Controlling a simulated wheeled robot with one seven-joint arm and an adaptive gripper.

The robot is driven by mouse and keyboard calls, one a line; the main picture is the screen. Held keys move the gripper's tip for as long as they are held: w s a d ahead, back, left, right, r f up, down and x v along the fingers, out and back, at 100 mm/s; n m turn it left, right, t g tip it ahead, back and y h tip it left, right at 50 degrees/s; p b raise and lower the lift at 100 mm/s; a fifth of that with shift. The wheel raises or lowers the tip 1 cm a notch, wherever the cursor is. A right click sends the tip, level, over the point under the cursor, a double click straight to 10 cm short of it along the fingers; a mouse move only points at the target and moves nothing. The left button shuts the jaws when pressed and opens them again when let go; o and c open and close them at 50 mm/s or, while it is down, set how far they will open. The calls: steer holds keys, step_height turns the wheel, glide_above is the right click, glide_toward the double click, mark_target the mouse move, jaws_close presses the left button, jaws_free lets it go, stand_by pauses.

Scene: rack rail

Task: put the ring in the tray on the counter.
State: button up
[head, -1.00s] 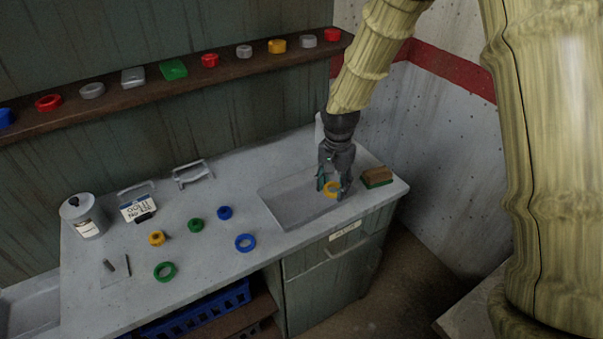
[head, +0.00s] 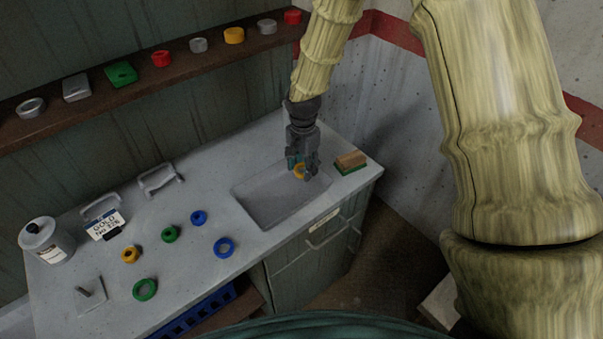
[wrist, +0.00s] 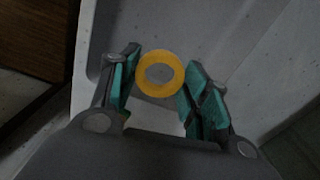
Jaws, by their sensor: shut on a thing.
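My gripper (head: 303,165) is over the right end of the grey tray (head: 262,212) on the counter. It is shut on a yellow ring (head: 299,172), which shows low between the fingers. In the wrist view the same ring (wrist: 142,84) sits between the two teal finger pads, its hole facing the camera. The pale tray floor shows beyond it. I cannot tell whether the ring touches the tray floor.
A brush (head: 351,162) lies right of the tray. Left of it are blue rings (head: 224,247), green rings (head: 145,289) and another yellow ring (head: 130,255). A card (head: 106,225) and a canister (head: 46,240) stand farther left. A shelf (head: 215,62) runs behind.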

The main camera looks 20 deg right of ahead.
mark_target(302, 182)
steer(key=shift+f+p, duration=0.6)
steer(key=shift+f, duration=1.4)
steer(key=shift+f, duration=0.2)
steer(key=o, duration=1)
steer(key=shift+r, duration=0.3)
step_height(302, 182, up, 12)
steer(key=b, duration=0.4)
steer(key=shift+f, duration=0.1)
